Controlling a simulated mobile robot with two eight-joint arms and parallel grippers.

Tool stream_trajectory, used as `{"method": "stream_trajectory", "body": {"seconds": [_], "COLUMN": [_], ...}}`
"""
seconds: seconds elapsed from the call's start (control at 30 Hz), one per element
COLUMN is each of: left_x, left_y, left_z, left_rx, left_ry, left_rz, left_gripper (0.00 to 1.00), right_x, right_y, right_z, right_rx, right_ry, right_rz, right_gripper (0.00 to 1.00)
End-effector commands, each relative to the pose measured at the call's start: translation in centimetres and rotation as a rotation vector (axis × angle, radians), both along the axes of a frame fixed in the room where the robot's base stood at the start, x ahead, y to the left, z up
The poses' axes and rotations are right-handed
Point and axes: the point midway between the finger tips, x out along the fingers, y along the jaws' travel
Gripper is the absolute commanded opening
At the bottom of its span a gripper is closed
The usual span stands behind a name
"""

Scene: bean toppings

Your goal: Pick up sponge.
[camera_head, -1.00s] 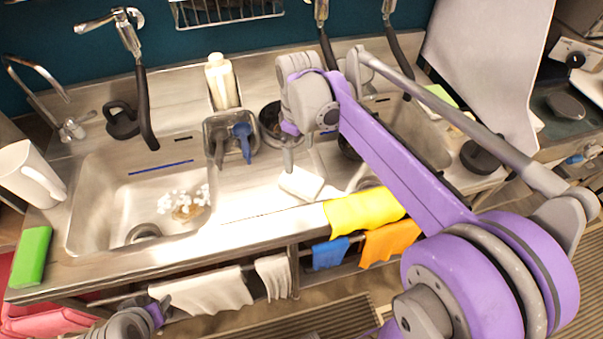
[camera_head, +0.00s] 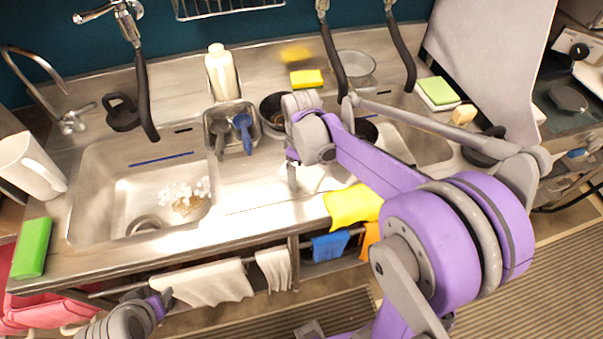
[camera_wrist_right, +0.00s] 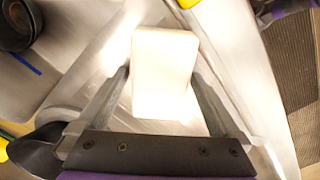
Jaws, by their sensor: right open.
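A white, block-shaped sponge (camera_wrist_right: 165,62) lies on the steel counter between the two sinks. In the head view it is partly hidden behind my right gripper (camera_head: 293,178), which points down at it. In the right wrist view the open fingers of this gripper (camera_wrist_right: 160,80) lie on either side of the sponge, with small gaps; whether either finger touches it is hard to tell. My left gripper (camera_head: 135,315) is low at the left, in front of the counter, and its fingers do not show clearly.
A yellow sponge (camera_head: 307,79) lies at the back of the counter. A green block (camera_head: 32,247) lies at the left edge, and a green sponge (camera_head: 438,91) at the right. A yellow cloth (camera_head: 352,206) hangs over the front edge. The left sink (camera_head: 115,200) holds white foam.

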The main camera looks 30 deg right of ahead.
Motion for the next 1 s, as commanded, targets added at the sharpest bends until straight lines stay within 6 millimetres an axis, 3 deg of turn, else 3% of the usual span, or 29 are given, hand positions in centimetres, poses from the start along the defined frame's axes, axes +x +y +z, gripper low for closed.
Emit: {"method": "stream_trajectory", "body": {"seconds": [0.17, 0.6, 0.83, 1.0], "left_x": [0.0, 0.0, 0.0, 0.1], "left_y": [0.0, 0.0, 0.0, 0.0], "left_z": [0.0, 0.0, 0.0, 0.2], "left_rx": [0.000, 0.000, 0.000, 0.000], "left_ry": [0.000, 0.000, 0.000, -0.001], "left_rz": [0.000, 0.000, 0.000, 0.000], "left_gripper": [0.50, 0.50, 0.50, 0.50], "right_x": [0.0, 0.0, 0.0, 0.0], "right_y": [0.0, 0.0, 0.0, 0.0], "right_z": [0.0, 0.1, 0.2, 1.8], "right_rx": [0.000, 0.000, 0.000, 0.000], "right_ry": [0.000, 0.000, 0.000, 0.000], "right_rz": [0.000, 0.000, 0.000, 0.000], "right_gripper": [1.00, 0.21, 0.19, 0.19]}}
